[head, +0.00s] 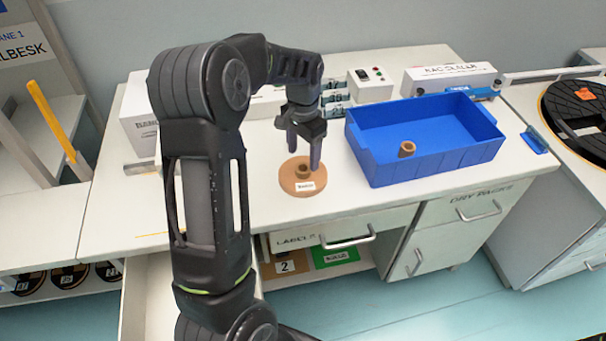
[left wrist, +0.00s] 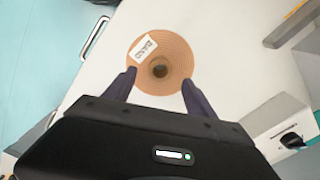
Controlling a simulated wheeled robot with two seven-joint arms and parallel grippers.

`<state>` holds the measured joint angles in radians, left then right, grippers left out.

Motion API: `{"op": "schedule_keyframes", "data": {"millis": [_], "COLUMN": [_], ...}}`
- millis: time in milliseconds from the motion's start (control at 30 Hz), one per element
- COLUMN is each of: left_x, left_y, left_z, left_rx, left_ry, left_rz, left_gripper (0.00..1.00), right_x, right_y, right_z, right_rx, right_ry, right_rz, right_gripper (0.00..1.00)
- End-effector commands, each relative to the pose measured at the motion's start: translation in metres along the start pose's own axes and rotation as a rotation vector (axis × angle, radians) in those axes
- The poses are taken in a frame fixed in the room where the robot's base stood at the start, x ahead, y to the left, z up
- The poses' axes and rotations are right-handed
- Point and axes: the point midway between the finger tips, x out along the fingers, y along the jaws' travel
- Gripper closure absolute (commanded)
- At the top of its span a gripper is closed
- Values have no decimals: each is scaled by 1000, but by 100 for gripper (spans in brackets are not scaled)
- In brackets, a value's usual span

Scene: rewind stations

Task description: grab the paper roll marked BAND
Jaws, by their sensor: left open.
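The paper roll marked BAND (head: 303,184) is a flat tan disc with a raised core and a white label. It lies on the white bench top, left of the blue bin. It also shows in the left wrist view (left wrist: 172,50), with its label readable and its dark core hole in the middle. My left gripper (head: 303,160) is open and points down over the roll. In the left wrist view its two fingers (left wrist: 158,82) appear on either side of the roll's near part, and nothing is held between them. My right gripper is in neither view.
A blue bin (head: 362,163) with a small brown core (head: 407,149) in it stands right of the roll. White boxes and a switch box (head: 370,86) stand behind. Below, an open drawer (head: 148,290) juts out at the left. The bench front-left is mostly clear.

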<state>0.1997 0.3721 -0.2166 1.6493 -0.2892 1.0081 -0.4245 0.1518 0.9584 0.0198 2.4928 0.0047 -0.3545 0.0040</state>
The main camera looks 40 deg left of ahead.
Motion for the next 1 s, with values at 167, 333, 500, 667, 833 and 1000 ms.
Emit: {"op": "schedule_keyframes", "data": {"millis": [167, 333, 500, 667, 833, 1000], "left_x": [24, 43, 45, 44, 44, 44], "left_y": [0, 0, 0, 0, 0, 0], "left_z": [1, 0, 0, 0, 0, 0], "left_rx": [0, 0, 0, 0, 0, 0], "left_ry": [-5, -2, -1, -1, 0, 0], "left_rz": [2, 1, 1, 0, 0, 0], "left_gripper": [35, 35, 35, 35, 35, 40], "right_x": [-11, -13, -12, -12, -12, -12], "right_y": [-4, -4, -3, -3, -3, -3], "right_z": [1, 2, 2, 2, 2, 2], "right_rx": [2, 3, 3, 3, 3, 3], "right_ry": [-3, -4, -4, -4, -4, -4], "right_rz": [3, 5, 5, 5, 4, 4], "right_gripper": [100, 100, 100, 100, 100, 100]}}
